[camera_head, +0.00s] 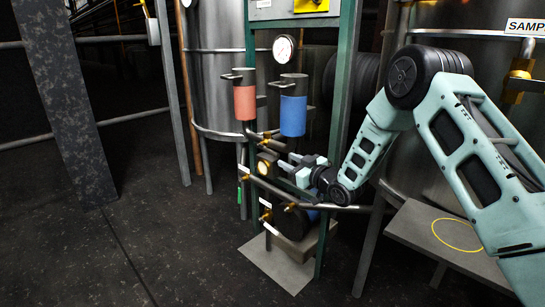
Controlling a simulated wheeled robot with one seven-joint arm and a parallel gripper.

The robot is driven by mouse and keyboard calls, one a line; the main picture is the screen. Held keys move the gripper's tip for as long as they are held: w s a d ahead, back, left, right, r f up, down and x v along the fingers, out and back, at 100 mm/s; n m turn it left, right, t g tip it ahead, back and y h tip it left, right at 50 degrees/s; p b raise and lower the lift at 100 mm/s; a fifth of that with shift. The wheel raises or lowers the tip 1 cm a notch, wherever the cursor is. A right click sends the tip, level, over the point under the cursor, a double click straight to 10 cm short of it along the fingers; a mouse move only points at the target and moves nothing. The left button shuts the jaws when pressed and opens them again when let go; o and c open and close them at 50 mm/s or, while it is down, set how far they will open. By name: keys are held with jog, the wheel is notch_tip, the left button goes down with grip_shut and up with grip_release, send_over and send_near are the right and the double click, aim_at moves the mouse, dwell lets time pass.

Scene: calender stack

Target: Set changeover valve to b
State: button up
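My gripper (287,166) is at the middle of the pipework, its fingers pointing left. Its fingertips are close to a round brass fitting (264,167), and I cannot tell whether they touch it. The fingers are too small to tell open from shut. A red canister (244,103) and a blue canister (293,115) hang side by side above, joined by pipes with brass fittings (268,136). The changeover valve seems to be among these fittings, but its handle and any a or b marking cannot be made out.
A green frame (251,40) carries a pressure gauge (284,48). Steel tanks (215,75) stand behind. A lower pipe with brass valves (266,216) runs below my gripper. A grey bench (410,222) with a yellow ring is at right. The floor (120,240) at left is clear.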

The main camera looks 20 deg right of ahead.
aim_at(262, 148)
jog(key=b+x, duration=0.1)
jog(key=x, duration=0.8)
jog(key=shift+s, duration=0.1)
grip_shut()
